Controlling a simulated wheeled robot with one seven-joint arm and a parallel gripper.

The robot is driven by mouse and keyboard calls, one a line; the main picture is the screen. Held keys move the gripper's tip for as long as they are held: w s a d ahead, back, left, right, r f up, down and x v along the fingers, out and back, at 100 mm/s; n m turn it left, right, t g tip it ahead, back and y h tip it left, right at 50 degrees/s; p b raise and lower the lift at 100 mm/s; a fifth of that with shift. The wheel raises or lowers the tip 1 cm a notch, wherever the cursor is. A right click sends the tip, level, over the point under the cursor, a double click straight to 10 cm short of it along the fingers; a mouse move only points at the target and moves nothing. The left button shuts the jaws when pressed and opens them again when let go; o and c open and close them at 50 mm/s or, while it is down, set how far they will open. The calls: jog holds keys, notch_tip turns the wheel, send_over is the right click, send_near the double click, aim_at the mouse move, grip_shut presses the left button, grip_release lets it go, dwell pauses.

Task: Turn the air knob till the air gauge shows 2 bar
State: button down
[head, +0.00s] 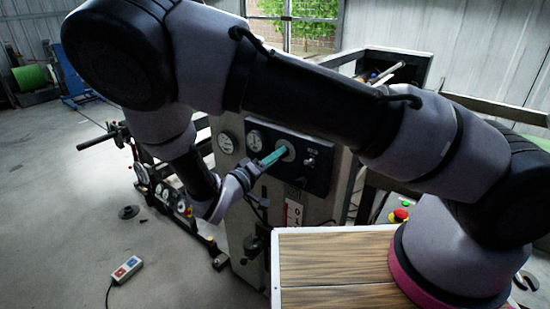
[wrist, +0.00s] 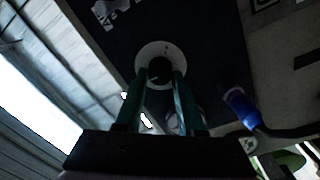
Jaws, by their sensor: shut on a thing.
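The air knob is a dark knob on a pale round plate (head: 289,149) on the dark control panel (head: 318,180) of the grey machine. In the wrist view the knob (wrist: 160,72) sits between my two teal fingers. My gripper (head: 280,153) is shut on the knob, with its fingers pointing at the panel; it also shows in the wrist view (wrist: 160,80). A round white gauge (head: 254,140) is on the panel left of the knob. A second gauge (head: 227,143) is further left on the machine. Their needle readings are too small to tell.
A small switch (head: 310,161) is right of the knob. A blue fitting with a hose (wrist: 240,106) is to the right in the wrist view. A wooden-topped table (head: 335,256) with a red emergency button (head: 399,215) behind it stands below. A two-button pendant (head: 127,269) lies on the floor.

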jog(key=shift+s+f, duration=0.1)
jog(key=c, duration=0.5)
grip_release()
jog(key=v, duration=1)
jog(key=shift+s+a, duration=0.25)
jog(key=shift+s, duration=0.1)
